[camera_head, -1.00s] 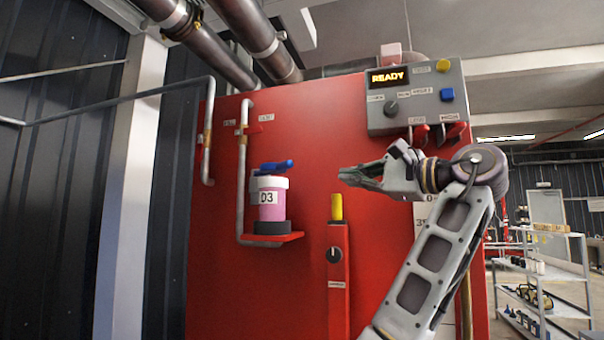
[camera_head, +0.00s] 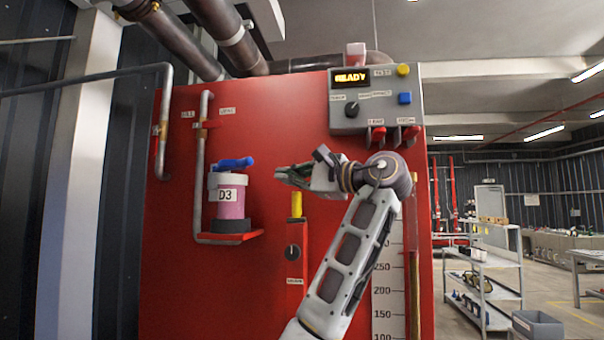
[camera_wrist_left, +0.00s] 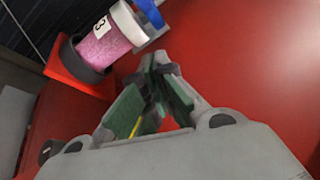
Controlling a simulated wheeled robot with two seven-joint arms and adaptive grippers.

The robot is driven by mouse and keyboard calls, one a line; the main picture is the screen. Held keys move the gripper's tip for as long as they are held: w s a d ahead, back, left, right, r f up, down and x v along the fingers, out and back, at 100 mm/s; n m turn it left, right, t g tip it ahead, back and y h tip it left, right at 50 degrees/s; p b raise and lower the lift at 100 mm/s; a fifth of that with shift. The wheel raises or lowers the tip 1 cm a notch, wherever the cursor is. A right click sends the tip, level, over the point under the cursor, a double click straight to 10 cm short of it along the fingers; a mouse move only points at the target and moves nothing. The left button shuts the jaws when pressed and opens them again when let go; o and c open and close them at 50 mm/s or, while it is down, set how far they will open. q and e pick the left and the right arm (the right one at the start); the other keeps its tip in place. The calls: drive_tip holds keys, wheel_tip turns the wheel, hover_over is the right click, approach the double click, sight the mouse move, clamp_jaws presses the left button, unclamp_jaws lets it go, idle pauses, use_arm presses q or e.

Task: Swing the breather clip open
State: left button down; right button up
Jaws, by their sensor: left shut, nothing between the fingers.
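The breather is a pink-filled clear jar (camera_head: 230,204) with a white top, a dark base and a D3 label. It stands on a red shelf on the pump panel. The blue clip (camera_head: 235,163) lies across its top. In the left wrist view the jar (camera_wrist_left: 102,45) appears tilted at upper left, with part of the blue clip (camera_wrist_left: 150,12) at the top edge. My left gripper (camera_head: 283,174) is just right of the clip at nearly its height, apart from it in the picture. Its green-padded fingers (camera_wrist_left: 158,62) are shut and empty. My right gripper is out of view.
A yellow-topped red post (camera_head: 297,204) with a dark knob stands below my left gripper. A grey control box (camera_head: 376,100) reading READY is at upper right. A grey pipe (camera_head: 198,165) runs left of the jar. Shelving (camera_head: 485,275) stands farther right.

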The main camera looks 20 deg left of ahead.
sight(231, 166)
use_arm(q)
drive_tip(key=shift+s+a+r+p, duration=0.25)
drive_tip(key=shift+s+a+p, duration=0.15)
drive_tip(key=shift+a, duration=0.4)
drive_tip(key=shift+s+a+r+p, duration=0.25)
drive_tip(key=shift+s+a, duration=0.3)
drive_tip(key=shift+a, duration=0.3)
drive_tip(key=shift+s+a+r+p, duration=0.25)
drive_tip(key=shift+s+a+p, duration=0.15)
drive_tip(key=shift+a, duration=0.4)
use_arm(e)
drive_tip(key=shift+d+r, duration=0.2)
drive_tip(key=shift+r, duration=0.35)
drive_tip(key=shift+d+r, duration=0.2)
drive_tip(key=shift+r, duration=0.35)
use_arm(q)
drive_tip(key=shift+s+a+f, duration=0.1)
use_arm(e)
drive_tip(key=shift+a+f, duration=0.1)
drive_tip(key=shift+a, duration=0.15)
use_arm(q)
drive_tip(key=shift+s+a+m+t+h+b, duration=0.1)
drive_tip(key=shift+s+m+t+h+b, duration=0.25)
drive_tip(key=shift+m+t+b, duration=0.4)
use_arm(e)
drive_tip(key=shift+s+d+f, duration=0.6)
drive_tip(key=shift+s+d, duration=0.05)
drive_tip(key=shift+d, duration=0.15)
